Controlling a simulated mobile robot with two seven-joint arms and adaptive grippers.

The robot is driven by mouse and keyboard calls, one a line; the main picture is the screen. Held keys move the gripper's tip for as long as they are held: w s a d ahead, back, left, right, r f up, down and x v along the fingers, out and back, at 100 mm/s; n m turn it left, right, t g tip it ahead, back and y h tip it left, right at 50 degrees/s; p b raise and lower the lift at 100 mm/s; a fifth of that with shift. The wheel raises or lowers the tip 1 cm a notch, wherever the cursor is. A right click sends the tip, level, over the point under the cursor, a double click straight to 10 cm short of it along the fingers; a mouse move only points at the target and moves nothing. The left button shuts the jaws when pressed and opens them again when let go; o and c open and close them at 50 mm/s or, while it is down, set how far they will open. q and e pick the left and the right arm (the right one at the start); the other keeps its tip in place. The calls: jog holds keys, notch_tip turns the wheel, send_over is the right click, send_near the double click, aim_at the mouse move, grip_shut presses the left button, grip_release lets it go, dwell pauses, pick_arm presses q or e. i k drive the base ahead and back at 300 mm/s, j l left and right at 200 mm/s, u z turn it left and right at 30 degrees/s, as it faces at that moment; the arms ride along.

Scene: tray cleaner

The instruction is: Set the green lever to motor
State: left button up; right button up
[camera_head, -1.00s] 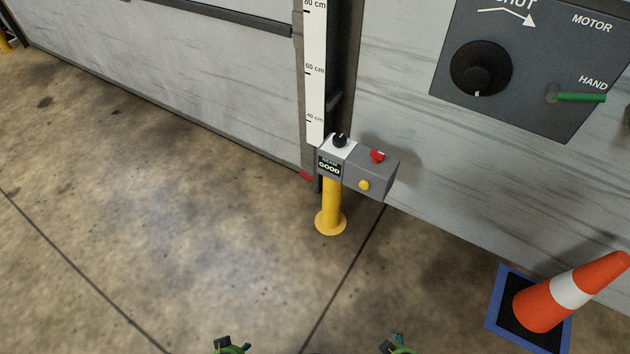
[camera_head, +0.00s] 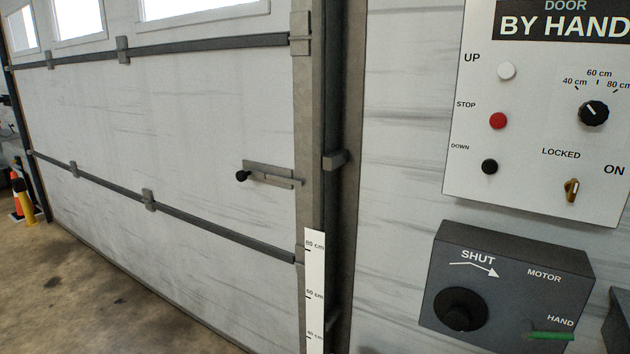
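The green lever (camera_head: 552,336) is on the dark grey box (camera_head: 500,262) at the lower right. It lies nearly level and points right, just under the word HAND. The word MOTOR (camera_head: 544,275) is printed higher on the same box face. A large black knob (camera_head: 460,309) sits left of the lever, below the word SHUT and a white arrow. Neither of my grippers is in view.
A white control panel (camera_head: 478,190) with UP, STOP and DOWN buttons, a dial and a brass key switch is above the box. The sectional door (camera_head: 180,130) with a bolt (camera_head: 268,174) fills the left. Open floor (camera_head: 60,290) shows lower left.

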aim_at(528, 333)
jog(key=z, duration=1.35)
